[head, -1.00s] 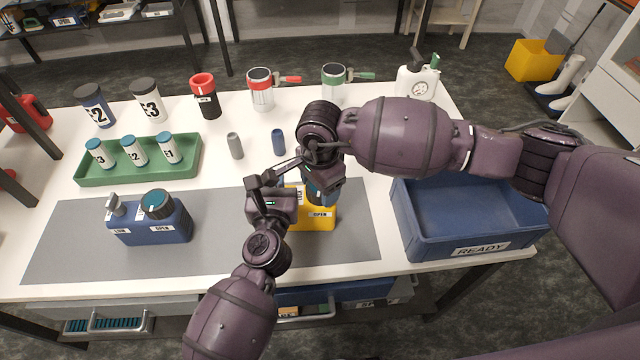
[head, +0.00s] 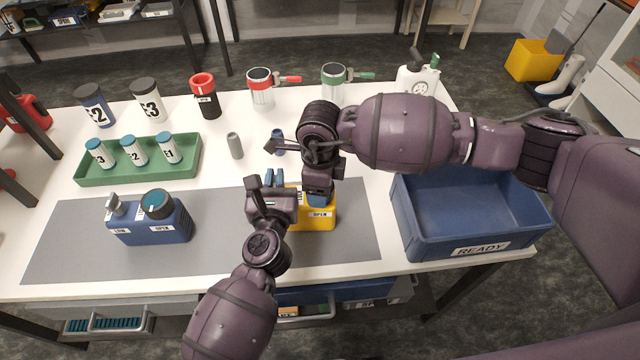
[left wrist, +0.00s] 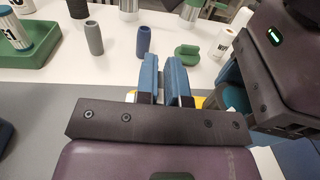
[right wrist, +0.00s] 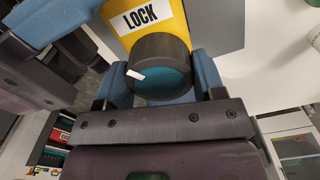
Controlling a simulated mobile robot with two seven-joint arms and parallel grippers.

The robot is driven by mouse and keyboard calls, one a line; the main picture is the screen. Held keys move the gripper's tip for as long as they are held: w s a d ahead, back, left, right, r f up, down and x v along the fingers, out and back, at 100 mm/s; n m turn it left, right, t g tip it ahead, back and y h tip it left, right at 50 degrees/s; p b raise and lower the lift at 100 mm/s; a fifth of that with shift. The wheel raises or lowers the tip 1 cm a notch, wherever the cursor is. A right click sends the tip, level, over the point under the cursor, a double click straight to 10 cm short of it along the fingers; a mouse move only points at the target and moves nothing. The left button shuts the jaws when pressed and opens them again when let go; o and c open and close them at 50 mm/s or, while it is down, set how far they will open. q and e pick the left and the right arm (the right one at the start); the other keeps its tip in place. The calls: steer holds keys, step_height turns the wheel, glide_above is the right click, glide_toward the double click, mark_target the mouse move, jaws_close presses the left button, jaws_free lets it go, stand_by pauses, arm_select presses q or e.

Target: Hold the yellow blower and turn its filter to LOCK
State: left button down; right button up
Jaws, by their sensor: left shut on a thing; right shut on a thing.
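The yellow blower (head: 312,222) stands on the grey mat, its front label reading OPEN. In the right wrist view its yellow body (right wrist: 172,14) bears a LOCK label. Its round filter (right wrist: 160,62), dark-rimmed with a teal face, has a white mark at the rim's upper left, on the LOCK label's side. My right gripper (right wrist: 162,72) has its blue fingers on both sides of the filter, shut on it. My left gripper (head: 274,178) is at the blower's left side, shut on it; its blue fingers (left wrist: 166,80) hide the gripped part.
A blue blower (head: 152,222) stands left on the mat (head: 75,235). A green tray (head: 130,177) of labelled cartridges is behind it. Grey and dark blue cylinders (head: 235,146) stand behind the yellow blower. A blue READY crate (head: 470,240) is on the right.

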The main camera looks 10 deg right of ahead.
steer(key=shift+m, duration=0.5)
steer(key=o, duration=0.9)
steer(key=shift+o, duration=0.2)
steer(key=shift+r, duration=0.1)
step_height(320, 180, up, 12)
